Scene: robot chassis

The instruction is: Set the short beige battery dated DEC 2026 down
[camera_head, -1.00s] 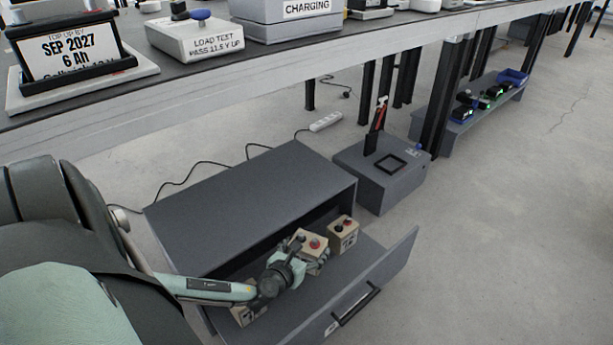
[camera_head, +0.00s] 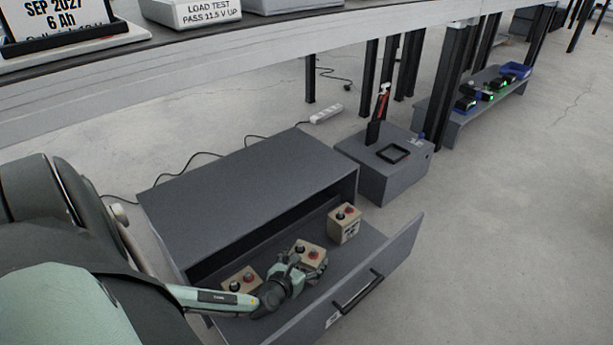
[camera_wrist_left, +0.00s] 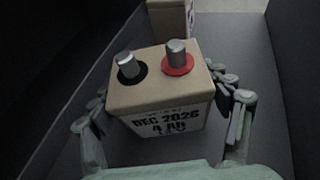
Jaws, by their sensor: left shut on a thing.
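The short beige battery (camera_wrist_left: 160,85) is held in my left gripper. Its label reads DEC 2026, and it has a black-ringed and a red-ringed terminal on top. In the head view the held battery (camera_head: 308,254) is over the open drawer's floor, between two other beige batteries. My left gripper (camera_head: 297,268) is shut on it; in the left wrist view the fingers (camera_wrist_left: 167,108) lie along both its sides. The battery looks about upright. Whether its base touches the drawer floor is hidden. My right gripper is not in view.
The open grey drawer (camera_head: 385,262) holds a battery (camera_head: 345,224) to the right and another (camera_head: 241,280) to the left. The grey cabinet (camera_head: 245,185) overhangs the drawer's back. A grey box (camera_head: 385,172) stands behind right. The drawer's front right is clear.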

